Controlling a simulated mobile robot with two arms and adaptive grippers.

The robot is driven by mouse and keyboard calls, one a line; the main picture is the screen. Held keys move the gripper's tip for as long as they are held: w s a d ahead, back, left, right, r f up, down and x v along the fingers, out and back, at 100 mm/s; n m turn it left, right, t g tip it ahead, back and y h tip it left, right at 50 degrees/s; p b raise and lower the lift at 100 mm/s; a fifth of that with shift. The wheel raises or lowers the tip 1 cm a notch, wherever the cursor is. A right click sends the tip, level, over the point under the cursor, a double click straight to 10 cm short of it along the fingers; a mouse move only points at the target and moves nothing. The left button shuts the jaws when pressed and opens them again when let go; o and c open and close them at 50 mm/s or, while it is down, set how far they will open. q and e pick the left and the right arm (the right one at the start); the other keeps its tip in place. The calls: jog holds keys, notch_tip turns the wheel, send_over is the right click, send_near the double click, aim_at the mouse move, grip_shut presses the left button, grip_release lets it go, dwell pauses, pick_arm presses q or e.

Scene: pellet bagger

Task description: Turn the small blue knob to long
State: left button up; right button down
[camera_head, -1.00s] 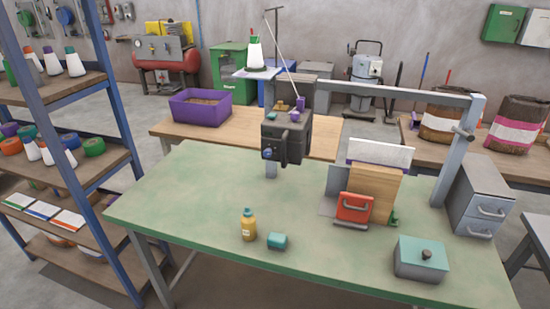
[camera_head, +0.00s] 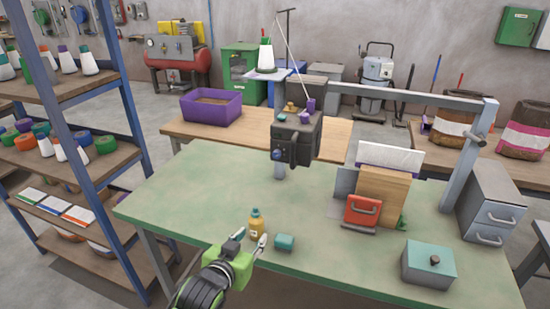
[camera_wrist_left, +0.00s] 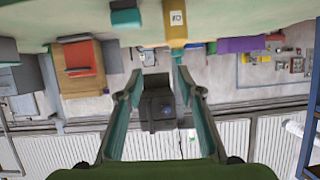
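The small blue knob (camera_head: 275,154) is on the lower left front of the dark grey machine head (camera_head: 297,138), which hangs above the green table. Its lettering and setting are too small to read. My left gripper (camera_head: 251,238) is low at the table's front edge, in front of and below the knob, well apart from it. In the left wrist view, which is upside down, its two fingers (camera_wrist_left: 160,82) are spread with nothing between them. The machine head and the blue knob (camera_wrist_left: 167,112) show beyond, in the gap. My right gripper is not in view.
A yellow bottle (camera_head: 256,223) and a teal block (camera_head: 284,242) stand close to my left gripper. The left part of the green table (camera_head: 190,195) is clear.

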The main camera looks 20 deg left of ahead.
aim_at(276, 156)
pick_arm(q)
jog(key=w+r+t, duration=0.5)
jog(key=w+r, duration=0.4)
jog(key=r, duration=0.3)
jog(key=shift+h, duration=0.3)
jog(key=w+p, duration=0.3)
jog(key=w, duration=1)
jog(key=shift+f, duration=0.2)
grip_shut()
